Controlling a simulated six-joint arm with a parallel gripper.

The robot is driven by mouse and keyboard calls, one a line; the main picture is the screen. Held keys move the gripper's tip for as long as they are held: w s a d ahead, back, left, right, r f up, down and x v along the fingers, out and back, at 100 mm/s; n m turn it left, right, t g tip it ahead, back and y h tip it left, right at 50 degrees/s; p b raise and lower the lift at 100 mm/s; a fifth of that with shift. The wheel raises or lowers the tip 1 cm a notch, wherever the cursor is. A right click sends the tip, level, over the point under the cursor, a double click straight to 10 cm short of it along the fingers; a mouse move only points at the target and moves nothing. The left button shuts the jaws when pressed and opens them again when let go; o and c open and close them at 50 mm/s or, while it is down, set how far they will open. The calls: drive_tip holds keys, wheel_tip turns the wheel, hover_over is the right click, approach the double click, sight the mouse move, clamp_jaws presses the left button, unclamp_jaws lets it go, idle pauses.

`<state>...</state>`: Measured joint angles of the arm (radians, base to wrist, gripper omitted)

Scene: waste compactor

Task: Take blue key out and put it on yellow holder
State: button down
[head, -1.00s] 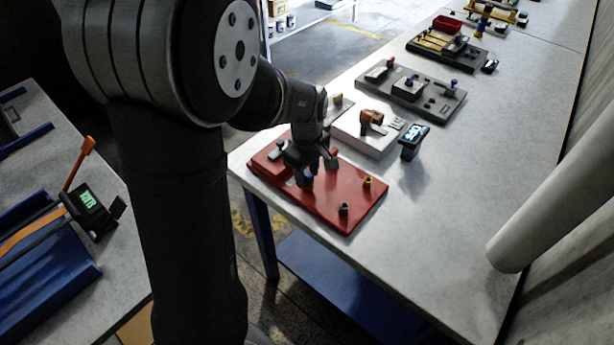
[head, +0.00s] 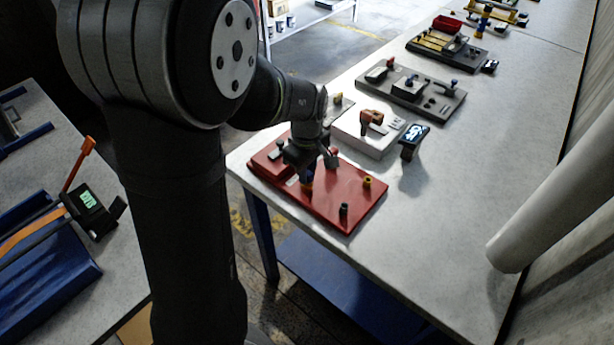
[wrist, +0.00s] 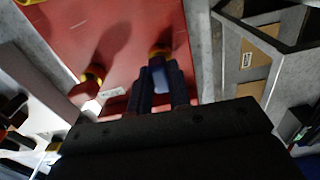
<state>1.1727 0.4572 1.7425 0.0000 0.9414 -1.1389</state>
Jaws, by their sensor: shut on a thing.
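My gripper (head: 306,174) is low over the left part of the red board (head: 325,205). In the wrist view its two dark fingers (wrist: 160,88) are closed around the blue key (wrist: 158,78), whose pale blue face shows between them. A socket with a yellowish rim (wrist: 159,51) shows just beyond the fingertips. I cannot tell whether the key is still seated in it. The yellow holder (head: 367,182) stands empty-looking on the right of the board. A red key (head: 331,156) stands near the board's far edge; the wrist view shows it with a yellow ring (wrist: 88,88).
A dark post (head: 343,210) stands near the board's front right edge. A white box with an orange-brown handle (head: 372,120) and a small display (head: 411,142) are behind the board. The table right of the board is clear.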

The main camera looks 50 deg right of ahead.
drive_tip(key=shift+r, duration=0.2)
idle(0.4)
drive_tip(key=shift+r, duration=2.45)
drive_tip(key=s+d+r+m, duration=0.3)
drive_tip(key=s+d+m, duration=0.2)
drive_tip(key=s+d, duration=0.5)
drive_tip(key=shift+s+d+r+m, duration=0.2)
drive_tip(key=shift+s+m, duration=0.1)
drive_tip(key=shift+s, duration=0.5)
drive_tip(key=shift+f, duration=0.15)
drive_tip(key=shift+f, duration=2.8)
drive_tip(key=shift+f, duration=1.5)
